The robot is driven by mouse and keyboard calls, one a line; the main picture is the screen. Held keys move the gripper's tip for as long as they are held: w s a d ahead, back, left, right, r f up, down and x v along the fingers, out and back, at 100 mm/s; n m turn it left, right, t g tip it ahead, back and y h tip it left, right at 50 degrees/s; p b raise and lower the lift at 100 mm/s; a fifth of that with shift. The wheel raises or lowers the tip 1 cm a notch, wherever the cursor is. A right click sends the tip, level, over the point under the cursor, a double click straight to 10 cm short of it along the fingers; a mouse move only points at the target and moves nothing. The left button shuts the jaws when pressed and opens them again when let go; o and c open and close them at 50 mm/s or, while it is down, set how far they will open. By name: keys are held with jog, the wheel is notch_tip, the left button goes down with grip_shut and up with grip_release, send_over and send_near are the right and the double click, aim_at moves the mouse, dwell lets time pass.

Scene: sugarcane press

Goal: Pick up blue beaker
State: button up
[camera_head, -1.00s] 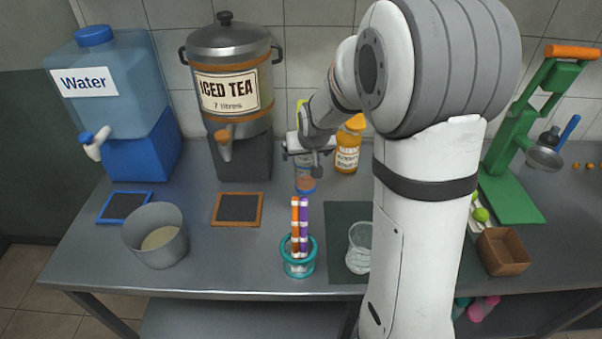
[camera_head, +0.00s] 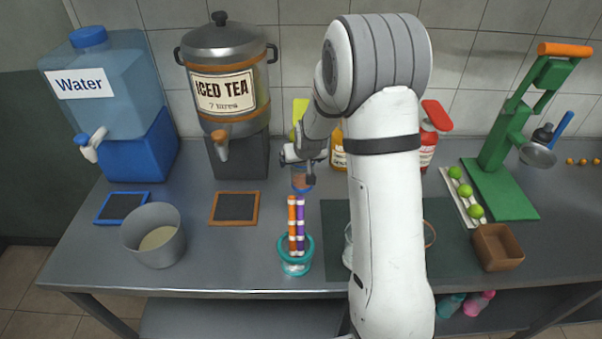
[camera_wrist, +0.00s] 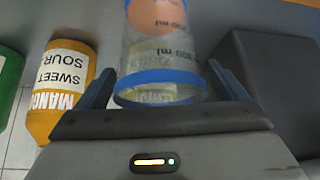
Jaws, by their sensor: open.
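The blue beaker is a clear vessel with blue bands and an orange patch. In the wrist view the blue beaker (camera_wrist: 162,55) stands between the two fingers, its blue rim nearest me. In the head view the blue beaker (camera_head: 302,180) shows partly below my gripper (camera_head: 303,157), behind the teal holder. My gripper (camera_wrist: 168,90) is open, with one finger on each side of the beaker. I cannot tell whether either finger touches it.
A mango bottle (camera_wrist: 62,88) stands close left of the fingers in the wrist view. The iced tea dispenser (camera_head: 228,95) is left of my gripper. A teal holder (camera_head: 295,262) with orange and purple tubes stands in front. A pot (camera_head: 155,235) sits farther left.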

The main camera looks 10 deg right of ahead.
jog(key=c, duration=1.2)
jog(key=shift+s+r, duration=0.15)
